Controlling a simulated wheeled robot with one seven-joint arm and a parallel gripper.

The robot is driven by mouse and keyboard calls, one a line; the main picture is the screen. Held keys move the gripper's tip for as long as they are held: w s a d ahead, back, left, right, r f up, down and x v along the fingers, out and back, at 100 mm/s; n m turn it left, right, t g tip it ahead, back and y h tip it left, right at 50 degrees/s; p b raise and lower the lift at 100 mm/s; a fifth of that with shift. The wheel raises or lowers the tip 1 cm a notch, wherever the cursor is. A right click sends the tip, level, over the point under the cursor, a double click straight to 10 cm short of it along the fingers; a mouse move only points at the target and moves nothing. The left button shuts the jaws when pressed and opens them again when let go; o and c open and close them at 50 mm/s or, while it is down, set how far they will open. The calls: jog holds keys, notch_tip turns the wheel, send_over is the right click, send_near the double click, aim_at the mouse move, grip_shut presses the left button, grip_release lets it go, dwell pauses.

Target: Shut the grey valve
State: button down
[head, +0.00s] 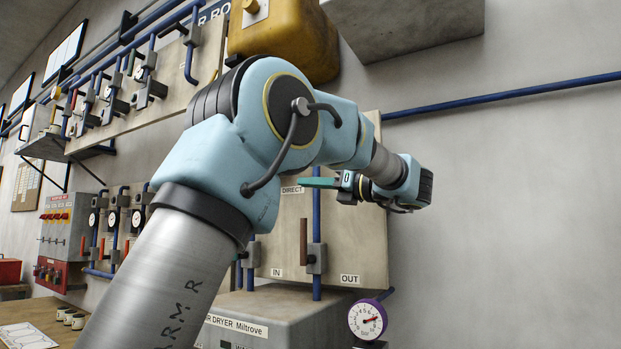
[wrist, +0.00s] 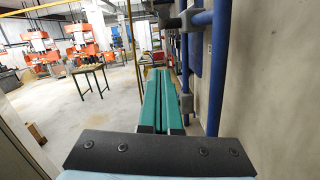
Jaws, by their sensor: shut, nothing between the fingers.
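My gripper (head: 318,183) is shut and empty, its green fingers side by side in front of the panel marked DIRECT, IN and OUT. In the wrist view its closed fingers (wrist: 160,95) point away from me, left of a blue upright pipe. A grey valve body (head: 316,259) with an upright brown lever sits on the right pipe below my gripper. In the wrist view a grey fitting (wrist: 193,18) on the blue pipe is ahead and right of the fingertips, apart from them. I cannot tell which valve has a grey handle; my arm hides part of the panel.
The panel (head: 350,250) stands above a grey dryer box (head: 270,310). A purple-rimmed gauge (head: 367,319) is at lower right. A yellow tank (head: 285,40) and a grey overhead box (head: 405,25) are above my arm. Bare wall lies to the right.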

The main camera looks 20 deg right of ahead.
jog(key=w+a+r+p, duration=0.4)
jog(key=w, duration=0.2)
jog(key=shift+w+a+r, duration=0.2)
jog(key=shift+r, duration=0.2)
jog(key=shift+a+r, duration=0.1)
jog(key=shift+r, duration=0.05)
jog(key=shift+s, duration=0.1)
